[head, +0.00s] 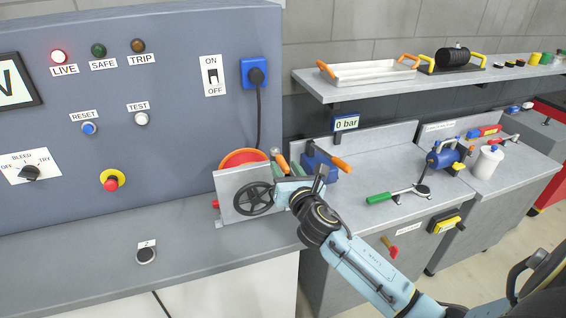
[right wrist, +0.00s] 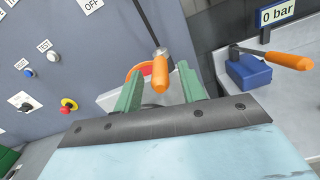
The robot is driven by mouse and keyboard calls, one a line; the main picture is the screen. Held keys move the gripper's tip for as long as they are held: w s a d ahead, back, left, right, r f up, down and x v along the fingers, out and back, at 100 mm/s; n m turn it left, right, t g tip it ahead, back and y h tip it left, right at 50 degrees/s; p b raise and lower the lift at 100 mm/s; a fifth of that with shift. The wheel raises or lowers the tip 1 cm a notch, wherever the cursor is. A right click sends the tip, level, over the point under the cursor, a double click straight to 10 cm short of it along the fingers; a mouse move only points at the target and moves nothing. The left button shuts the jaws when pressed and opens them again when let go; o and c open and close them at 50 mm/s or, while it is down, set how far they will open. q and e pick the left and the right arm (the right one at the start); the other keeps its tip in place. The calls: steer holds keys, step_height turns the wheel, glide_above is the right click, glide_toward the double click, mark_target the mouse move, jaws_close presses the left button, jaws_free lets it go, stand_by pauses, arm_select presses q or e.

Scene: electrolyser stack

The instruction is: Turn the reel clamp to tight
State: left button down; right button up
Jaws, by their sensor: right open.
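The reel unit, with a red-orange reel (head: 243,157) behind a grey plate (head: 229,188) and a black handwheel (head: 254,198), stands on the bench at the panel's foot. In the right wrist view an orange handle (right wrist: 160,76) on a metal pivot, apparently the reel clamp, points toward my camera, with the red reel (right wrist: 138,70) behind it. My right gripper (head: 285,164) is at the reel unit's right edge. Its green fingers (right wrist: 159,90) are open, one each side of the handle, with gaps visible. The clamp is mostly hidden in the head view. My left gripper is not in view.
A blue block with an orange lever (head: 324,160) stands close right of my gripper, below the "0 bar" display (head: 346,123). A green-handled tool (head: 398,194) lies farther right. The grey bench (head: 100,255) is mostly clear left of the reel.

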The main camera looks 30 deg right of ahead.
mark_target(280, 160)
steer(key=shift+x, duration=1.3)
steer(key=shift+c, duration=0.3)
jaws_close()
